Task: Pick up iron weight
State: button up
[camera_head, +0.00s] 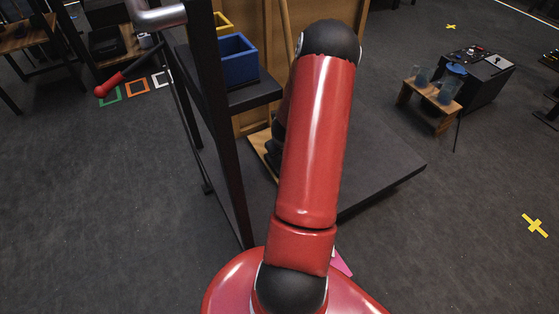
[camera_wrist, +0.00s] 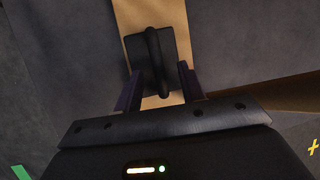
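The iron weight (camera_wrist: 149,66) is a dark block with a raised bar along its top. In the wrist view it rests on a pale wooden strip, just ahead of my gripper. My gripper (camera_wrist: 159,80) is open, with one dark finger on each side of the weight's near end. I cannot tell whether either finger touches it. In the head view my red arm hides most of this spot, and the weight cannot be made out clearly there.
A dark platform (camera_head: 385,172) with a wooden board (camera_head: 262,152) lies beyond my arm. A black post and a shelf (camera_head: 255,96) with a blue bin (camera_head: 237,60) stand close on the left. A small wooden table (camera_head: 433,98) stands at right.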

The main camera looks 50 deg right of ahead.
aim_at(280, 157)
jog(key=x, duration=0.3)
jog(key=shift+w+f, duration=0.15)
jog(key=shift+f, duration=0.1)
grip_shut()
dwell(1.1)
jog(key=shift+d+r, duration=0.1)
jog(key=shift+r, duration=0.1)
